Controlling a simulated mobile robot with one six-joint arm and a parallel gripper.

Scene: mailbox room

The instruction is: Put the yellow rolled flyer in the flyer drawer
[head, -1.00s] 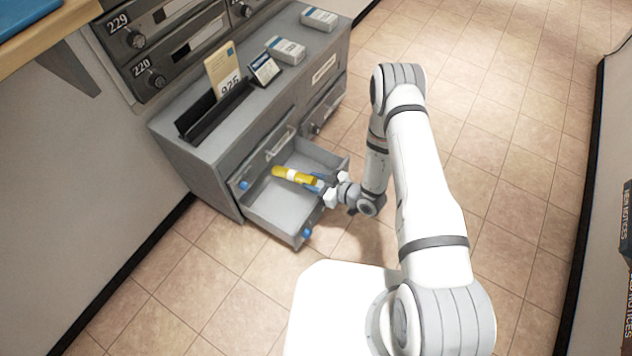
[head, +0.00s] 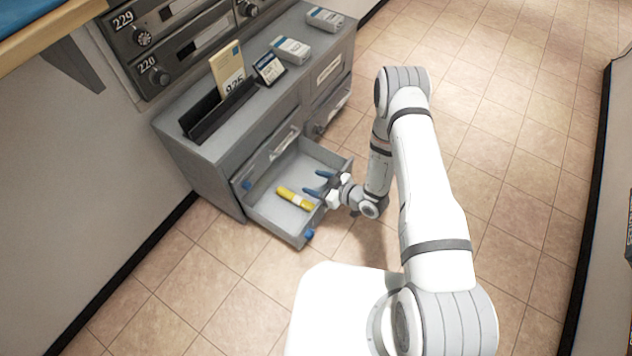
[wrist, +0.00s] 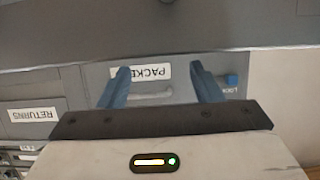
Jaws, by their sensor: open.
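The yellow rolled flyer (head: 294,198), with a pale band, lies inside the pulled-out drawer (head: 268,214) of the grey cabinet, on the drawer floor. My gripper (head: 318,183) is open and empty, with its blue fingers over the right side of the drawer, just above and right of the flyer and apart from it. The wrist view shows the two blue fingers (wrist: 160,88) spread with nothing between them. The flyer does not show in the wrist view. The label on this drawer's front cannot be read in the head view.
The grey cabinet top (head: 262,93) holds a black tray (head: 217,110) with an upright card (head: 228,68), a small dark sign (head: 269,67) and two boxes. Another drawer front (head: 328,106) is beside the open one. Open tiled floor lies to the right.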

